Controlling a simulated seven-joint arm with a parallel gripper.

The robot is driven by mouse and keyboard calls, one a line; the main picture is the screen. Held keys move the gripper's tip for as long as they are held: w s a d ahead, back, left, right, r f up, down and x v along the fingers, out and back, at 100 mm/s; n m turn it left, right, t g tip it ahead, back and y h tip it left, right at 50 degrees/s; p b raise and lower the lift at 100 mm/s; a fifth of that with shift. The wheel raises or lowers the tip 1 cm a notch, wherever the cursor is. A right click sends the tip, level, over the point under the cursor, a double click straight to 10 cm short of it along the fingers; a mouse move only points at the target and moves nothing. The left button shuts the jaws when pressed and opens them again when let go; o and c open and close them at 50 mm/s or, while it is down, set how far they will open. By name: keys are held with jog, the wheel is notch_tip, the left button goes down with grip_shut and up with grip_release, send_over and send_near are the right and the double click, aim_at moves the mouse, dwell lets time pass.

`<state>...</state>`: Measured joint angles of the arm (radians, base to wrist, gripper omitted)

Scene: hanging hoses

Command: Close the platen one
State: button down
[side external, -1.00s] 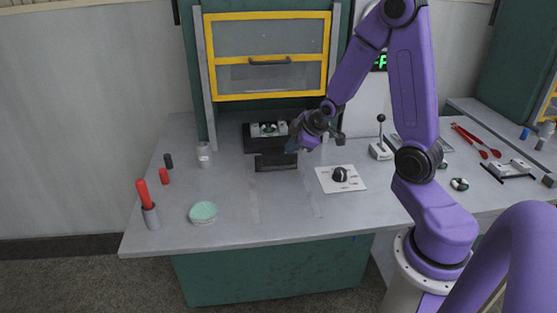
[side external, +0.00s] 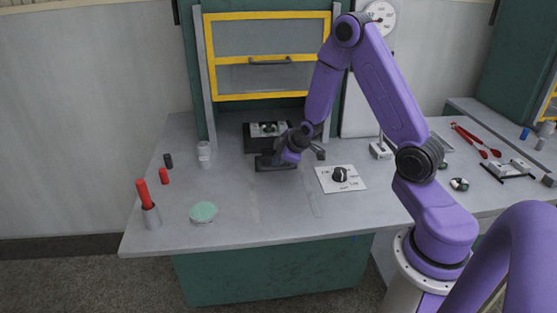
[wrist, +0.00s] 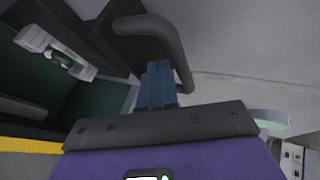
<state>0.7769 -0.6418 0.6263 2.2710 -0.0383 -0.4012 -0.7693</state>
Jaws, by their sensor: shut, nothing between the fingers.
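The platen is a dark tray (side external: 256,145) under the yellow-framed guard, with a pale grey fixture (side external: 268,129) on it. A dark front piece of the tray is partly hidden by my gripper (side external: 279,160). My gripper is low at the tray's front. In the wrist view my blue fingers (wrist: 158,78) are shut together and empty. A dark curved handle bar (wrist: 165,32) arches around their tips. I cannot tell whether the fingers touch it. The fixture shows at the upper left of the wrist view (wrist: 52,52).
The yellow guard frame (side external: 266,60) is above the tray. A white plate with a black knob (side external: 340,176) lies to the right. A green-topped dish (side external: 203,213), a clear jar (side external: 205,155) and a red-handled tool in a cup (side external: 148,205) stand left. The front middle bench is clear.

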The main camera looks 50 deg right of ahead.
jog(key=shift+w, duration=0.1)
send_near(268, 152)
jog(key=x, duration=0.4)
jog(key=shift+w+d+f, duration=0.1)
jog(key=shift+w+f, duration=0.1)
dwell(0.4)
jog(key=d+v, duration=0.1)
jog(key=v, duration=0.9)
jog(key=s+a+f, duration=0.2)
jog(key=s+a, duration=0.4)
jog(key=a, duration=0.2)
jog(key=shift+t, duration=0.3)
jog(key=x, duration=0.9)
jog(key=shift+w+f, duration=0.1)
jog(key=shift+f, duration=0.1)
jog(key=shift+w+d+r, duration=0.15)
jog(key=shift+w+d, duration=0.55)
jog(key=shift+w, duration=0.2)
jog(key=shift+w+d+r, duration=0.15)
jog(key=shift+w+d, duration=0.5)
